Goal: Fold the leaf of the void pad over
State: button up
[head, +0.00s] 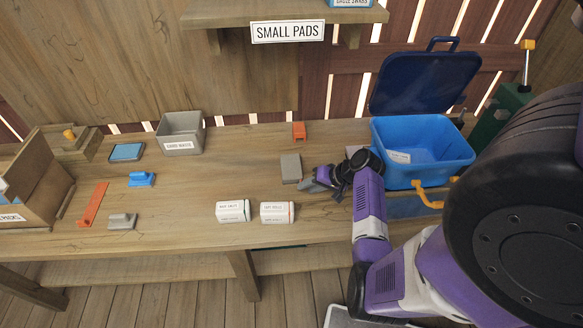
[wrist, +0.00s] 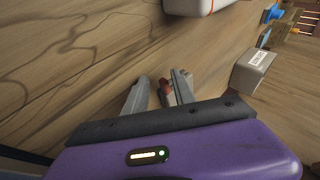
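No readable label in these frames marks the void pad, so I cannot tell for certain which thing it is. A flat grey block (head: 291,168) lies on the bench just left of my gripper. Two white labelled blocks, the left one (head: 233,211) and the right one (head: 277,212), lie nearer the front edge; their print is too small to read. My gripper (head: 308,185) is low over the bench, pointing left. In the wrist view its fingers (wrist: 160,90) are apart. A small reddish and grey thing (wrist: 166,93) shows between them, partly hidden; I cannot tell whether they touch it.
A blue bin (head: 420,170) with its lid (head: 425,80) raised stands right of my gripper. An orange-red block (head: 299,131) and a grey bin (head: 181,133) stand farther back. A blue tool (head: 142,180) lies left.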

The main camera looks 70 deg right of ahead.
jog(key=shift+s+a+r+p, duration=0.25)
jog(key=shift+s+a+p, duration=0.15)
jog(key=shift+a, duration=0.1)
jog(key=shift+s+a+r+p, duration=0.25)
jog(key=shift+a+p, duration=0.1)
jog(key=shift+a, duration=0.15)
jog(key=shift+r, duration=2)
